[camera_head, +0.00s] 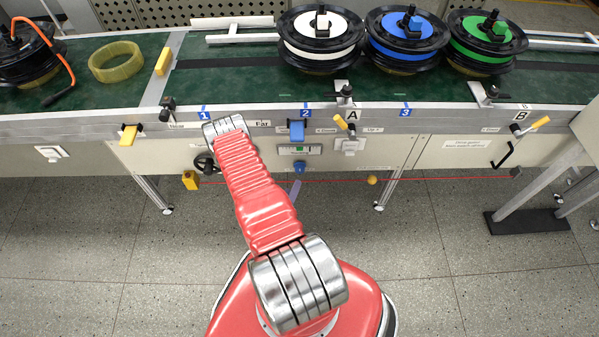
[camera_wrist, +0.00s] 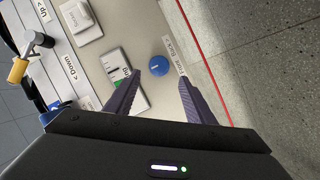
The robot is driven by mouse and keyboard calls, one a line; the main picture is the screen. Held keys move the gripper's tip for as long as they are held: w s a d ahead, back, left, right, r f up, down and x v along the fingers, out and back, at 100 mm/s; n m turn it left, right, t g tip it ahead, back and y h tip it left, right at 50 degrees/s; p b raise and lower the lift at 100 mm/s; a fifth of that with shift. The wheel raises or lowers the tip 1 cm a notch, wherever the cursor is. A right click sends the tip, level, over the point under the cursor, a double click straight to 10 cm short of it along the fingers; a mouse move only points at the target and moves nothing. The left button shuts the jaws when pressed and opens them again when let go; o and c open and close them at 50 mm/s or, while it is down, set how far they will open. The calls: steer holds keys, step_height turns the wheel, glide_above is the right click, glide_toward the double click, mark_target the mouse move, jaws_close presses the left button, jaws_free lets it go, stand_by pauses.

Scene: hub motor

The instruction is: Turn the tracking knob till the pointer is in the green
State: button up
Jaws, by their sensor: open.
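The blue tracking knob (camera_wrist: 158,66) is on the pale front panel. It shows in the wrist view between and just beyond my fingertips, and in the head view (camera_head: 299,168) below the gauge (camera_head: 299,149). My gripper (camera_wrist: 158,79) is open and empty, its two dark fingers on either side of the knob's line, apart from it. In the head view a purple finger (camera_head: 295,188) shows just under the knob. The gauge in the wrist view (camera_wrist: 113,66) shows tick marks and a green patch, partly hidden by the left finger. I cannot make out its pointer.
A red cord (camera_wrist: 205,60) runs along the panel's lower side, with a yellow ball (camera_head: 372,180) on it. Open floor (camera_head: 480,250) lies below right.

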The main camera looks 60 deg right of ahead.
mark_target(300, 172)
steer(key=x, duration=1.1)
steer(key=shift+d, duration=0.3)
steer(key=shift+c, duration=0.2)
